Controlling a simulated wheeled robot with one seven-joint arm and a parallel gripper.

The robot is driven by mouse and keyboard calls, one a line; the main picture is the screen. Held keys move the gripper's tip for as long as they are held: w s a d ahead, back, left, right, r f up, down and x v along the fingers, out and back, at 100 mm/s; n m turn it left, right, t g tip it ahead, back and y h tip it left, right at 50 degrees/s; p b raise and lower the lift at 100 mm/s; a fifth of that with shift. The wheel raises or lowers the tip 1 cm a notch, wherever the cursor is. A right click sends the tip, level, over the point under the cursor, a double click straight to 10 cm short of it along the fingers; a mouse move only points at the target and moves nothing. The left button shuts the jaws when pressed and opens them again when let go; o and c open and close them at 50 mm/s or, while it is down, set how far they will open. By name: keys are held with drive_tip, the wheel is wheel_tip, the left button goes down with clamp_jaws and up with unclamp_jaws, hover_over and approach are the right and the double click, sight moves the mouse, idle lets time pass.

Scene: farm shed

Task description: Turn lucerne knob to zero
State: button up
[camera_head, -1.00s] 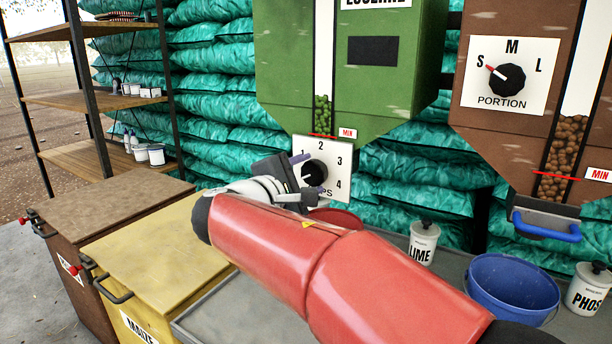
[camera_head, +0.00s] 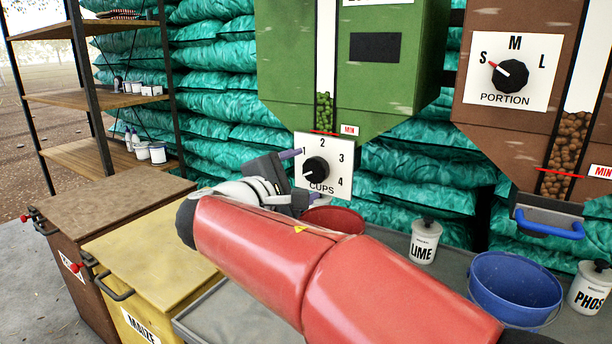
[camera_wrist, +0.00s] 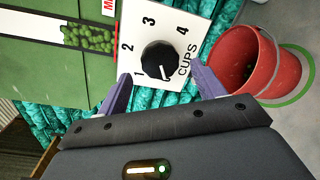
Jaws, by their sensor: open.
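The lucerne knob (camera_head: 316,170) is round and black, on a white plate (camera_head: 341,158) marked 1 to 4 and CUPS, below the green hopper (camera_head: 385,85). Its white mark points left and slightly down, past the 1. No zero label is readable. In the wrist view the knob (camera_wrist: 158,60) shows turned sideways, its mark pointing down toward my gripper. My gripper (camera_wrist: 158,74) is open, its purple fingers at either side below the knob, apart from it and empty. In the head view my gripper (camera_head: 300,176) is left of the knob, its lower finger partly hidden by my arm.
A red bucket (camera_head: 335,219) stands below the dial, also in the wrist view (camera_wrist: 252,62). A LIME pot (camera_head: 424,241) and blue bucket (camera_head: 514,284) stand to the right. A brown hopper has a PORTION knob (camera_head: 510,76). A yellow maize bin (camera_head: 150,255) stands left.

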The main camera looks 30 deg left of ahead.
drive_tip(key=s, duration=0.5)
drive_tip(key=shift+s+a+r, duration=0.2)
drive_tip(key=shift+a, duration=0.1)
drive_tip(key=w+d+f+m+g+h, duration=0.1)
drive_tip(key=d+f+m+g, duration=0.2)
drive_tip(key=d, duration=0.7)
drive_tip(key=w+d+f+m+g+h, duration=0.1)
drive_tip(key=d+f+m+g, duration=0.1)
drive_tip(key=d, duration=0.7)
drive_tip(key=w+d+f+m+g+h, duration=0.1)
drive_tip(key=d+f+m+g, duration=0.2)
drive_tip(key=d, duration=0.7)
drive_tip(key=s+d+f+m+g+y, duration=0.1)
drive_tip(key=s+d+f+m, duration=0.3)
drive_tip(key=s, duration=0.1)
drive_tip(key=s+d+f+m+g+y, duration=0.1)
drive_tip(key=s+d+f+m+y, duration=0.1)
drive_tip(key=s+d+f+m, duration=0.2)
drive_tip(key=s+d+f+m+g+y, duration=0.1)
drive_tip(key=s+d+f+m+y, duration=0.1)
drive_tip(key=s+d+f+m, duration=0.3)
drive_tip(key=shift+s+d+f+m, duration=0.1)
drive_tip(key=shift+s+d+m, duration=0.6)
drive_tip(key=shift+s, duration=0.3)
